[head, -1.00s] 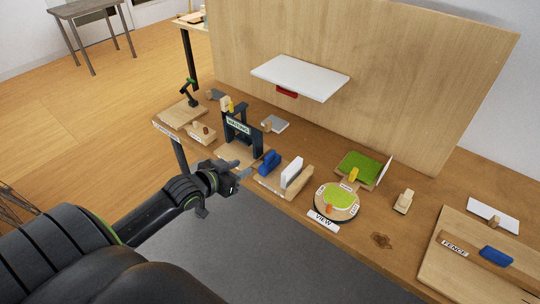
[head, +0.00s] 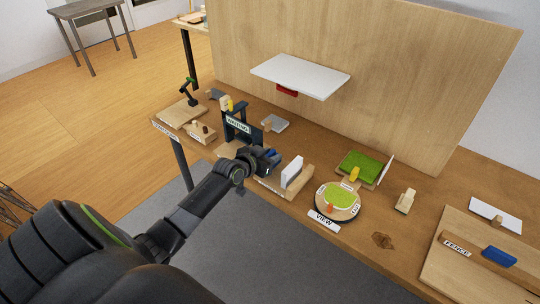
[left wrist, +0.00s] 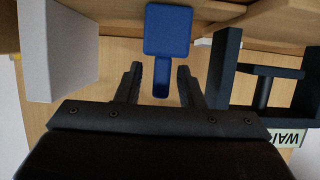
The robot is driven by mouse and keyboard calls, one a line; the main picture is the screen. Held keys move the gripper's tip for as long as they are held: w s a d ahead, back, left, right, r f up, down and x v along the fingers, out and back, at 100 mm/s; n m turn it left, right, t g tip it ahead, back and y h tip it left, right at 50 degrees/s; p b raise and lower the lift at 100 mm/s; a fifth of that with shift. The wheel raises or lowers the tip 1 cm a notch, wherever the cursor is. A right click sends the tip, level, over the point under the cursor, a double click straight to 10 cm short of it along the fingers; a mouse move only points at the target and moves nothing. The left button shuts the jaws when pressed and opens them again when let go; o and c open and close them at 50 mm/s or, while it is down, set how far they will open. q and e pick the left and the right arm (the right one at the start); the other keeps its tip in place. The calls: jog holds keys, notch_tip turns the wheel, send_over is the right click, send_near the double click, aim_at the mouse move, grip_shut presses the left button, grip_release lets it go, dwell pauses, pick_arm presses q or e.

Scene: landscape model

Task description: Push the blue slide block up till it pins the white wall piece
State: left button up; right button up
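The blue slide block (head: 271,154) is mostly hidden behind my left gripper (head: 258,160) in the head view. In the left wrist view the blue slide block (left wrist: 168,30) shows a square body with a narrow handle pointing toward me. My left gripper (left wrist: 160,72) is open, with the handle between its two fingers and a gap on each side. The white wall piece (head: 292,172) stands upright to the right of the block, apart from it, in a wooden holder (head: 303,184). It also shows at the left of the left wrist view (left wrist: 60,50). My right gripper is not in view.
A dark frame with a sign (head: 238,124) stands close left of my gripper. A round turntable (head: 337,203) with a green top and a VIEW plate (head: 323,220) lie to the right. A white shelf (head: 300,77) juts from the back panel. A FENCE board (head: 480,260) lies far right.

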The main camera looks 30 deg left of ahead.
pick_arm(q)
jog(key=shift+w, duration=0.1)
jog(key=shift+c, duration=0.3)
grip_shut()
jog(key=shift+s+d+p, duration=0.2)
jog(key=shift+d+p, duration=0.85)
jog(key=shift+d, duration=0.85)
jog(key=shift+o, duration=0.3)
grip_release()
